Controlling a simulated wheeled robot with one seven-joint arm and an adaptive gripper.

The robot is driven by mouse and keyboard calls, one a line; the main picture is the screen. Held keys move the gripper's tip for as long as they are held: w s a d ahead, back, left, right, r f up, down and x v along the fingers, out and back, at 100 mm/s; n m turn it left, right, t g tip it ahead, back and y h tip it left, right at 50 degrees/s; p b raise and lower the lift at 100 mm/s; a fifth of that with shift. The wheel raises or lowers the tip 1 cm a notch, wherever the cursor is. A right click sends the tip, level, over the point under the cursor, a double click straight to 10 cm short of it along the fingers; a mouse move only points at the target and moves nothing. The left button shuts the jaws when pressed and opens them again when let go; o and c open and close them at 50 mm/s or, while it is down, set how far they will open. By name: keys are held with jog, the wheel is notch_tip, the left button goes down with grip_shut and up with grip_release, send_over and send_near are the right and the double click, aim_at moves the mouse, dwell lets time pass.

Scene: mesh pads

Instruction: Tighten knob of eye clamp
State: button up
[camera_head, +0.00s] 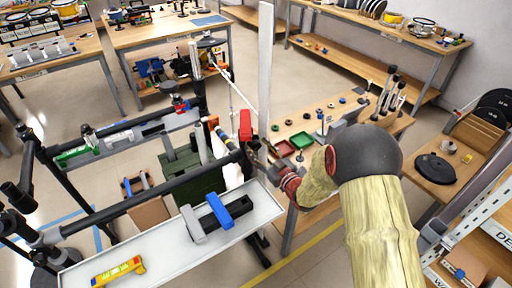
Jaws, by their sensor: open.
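My arm reaches in from the lower right, and my gripper (265,158) is at its end, near the picture's middle. The gripper is small here and its fingers blend with the dark parts behind them; it appears open and empty. A red upright piece (245,125) stands just up and left of it, close to the end of a black bar (165,192). It may be part of the eye clamp, but I cannot tell for sure. No knob shows clearly. I cannot tell whether the gripper touches anything.
A white shelf (165,252) below holds a blue-and-grey clamp and a yellow level (118,271). A tall pale post (265,65) rises beside my gripper. Open floor lies at the upper middle.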

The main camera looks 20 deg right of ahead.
jog(key=shift+x, duration=1)
jog(key=shift+c, duration=1.2)
jog(key=c, duration=0.9)
